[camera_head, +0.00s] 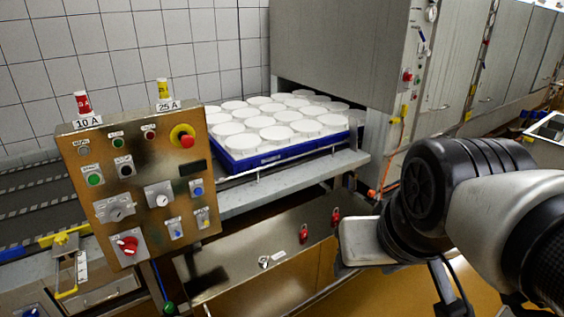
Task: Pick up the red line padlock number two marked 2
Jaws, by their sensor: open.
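Two small red padlocks hang on the steel panel below the conveyor: a left one (304,233) and a right one (336,214). Their markings are too small to read, so I cannot tell which is marked 2. My gripper (358,244) shows as a pale hand at the end of my dark arm, just right of and below the right padlock in the picture. It is open and holds nothing that I can see. Its fingertips are mostly hidden, and how far it is from the panel is unclear.
A control box (140,185) with buttons, switches and fuse tags stands at left. A blue tray (262,161) of white moulds sits on the conveyor. A small metal fitting (265,261) is on the panel left of the padlocks. A steel cabinet (345,50) stands behind.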

